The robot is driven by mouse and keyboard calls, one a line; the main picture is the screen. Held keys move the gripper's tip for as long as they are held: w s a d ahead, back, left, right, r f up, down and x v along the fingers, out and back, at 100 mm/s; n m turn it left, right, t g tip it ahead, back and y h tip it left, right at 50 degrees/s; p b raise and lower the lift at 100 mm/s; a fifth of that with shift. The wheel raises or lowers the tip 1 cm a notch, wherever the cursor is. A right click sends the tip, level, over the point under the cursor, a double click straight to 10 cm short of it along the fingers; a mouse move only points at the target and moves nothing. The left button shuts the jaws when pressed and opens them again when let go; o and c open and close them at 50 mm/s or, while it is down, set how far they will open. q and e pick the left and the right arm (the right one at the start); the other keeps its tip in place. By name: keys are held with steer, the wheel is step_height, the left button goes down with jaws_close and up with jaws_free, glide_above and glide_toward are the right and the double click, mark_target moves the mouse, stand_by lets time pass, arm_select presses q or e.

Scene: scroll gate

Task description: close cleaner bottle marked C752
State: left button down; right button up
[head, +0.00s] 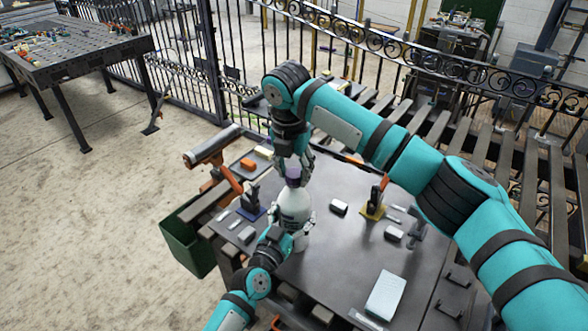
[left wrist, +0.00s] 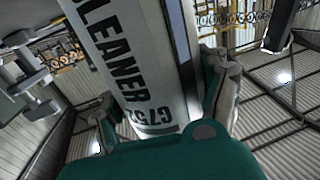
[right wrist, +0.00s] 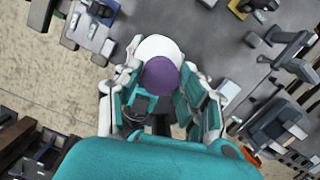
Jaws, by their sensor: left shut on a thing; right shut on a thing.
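The white cleaner bottle (head: 296,207) stands upright on the dark table, with a purple cap (head: 293,174) at its top. Its print reads "LEANER" and "C752" on the bottle body in the left wrist view (left wrist: 122,58). My left gripper (head: 294,232) is shut on the lower part of the bottle, fingers on both sides. My right gripper (head: 295,164) comes from above and is shut on the cap. In the right wrist view the cap (right wrist: 162,77) sits over the white bottle top, between the fingers. Whether the cap is fully seated cannot be told.
The dark table (head: 330,260) holds a white box (head: 385,295), an orange-handled tool on a yellow base (head: 375,205) and several small blocks. A green bin (head: 185,243) hangs at its left edge. An iron fence stands behind.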

steer(key=m, duration=0.5)
steer(key=shift+a+m+g+h, duration=0.15)
steer(key=shift+m+g+h, duration=0.15)
steer(key=m, duration=0.5)
steer(key=shift+m+g+h, duration=0.3)
steer(key=m, duration=0.2)
steer(key=shift+w+m, duration=0.1)
steer(key=shift+m, duration=0.3)
steer(key=m+g, duration=0.1)
steer(key=m, duration=0.4)
steer(key=shift+m, duration=0.3)
steer(key=m, duration=0.2)
steer(key=shift+m+g, duration=0.3)
steer(key=m+y, duration=0.1)
steer(key=m, duration=0.9)
steer(key=shift+d+g+y, duration=0.25)
steer(key=shift+g+y, duration=0.05)
steer(key=shift+y, duration=0.1)
steer(key=m, duration=0.4)
steer(key=shift+m+y, duration=0.3)
steer(key=shift+y, duration=0.1)
steer(key=o, duration=0.7)
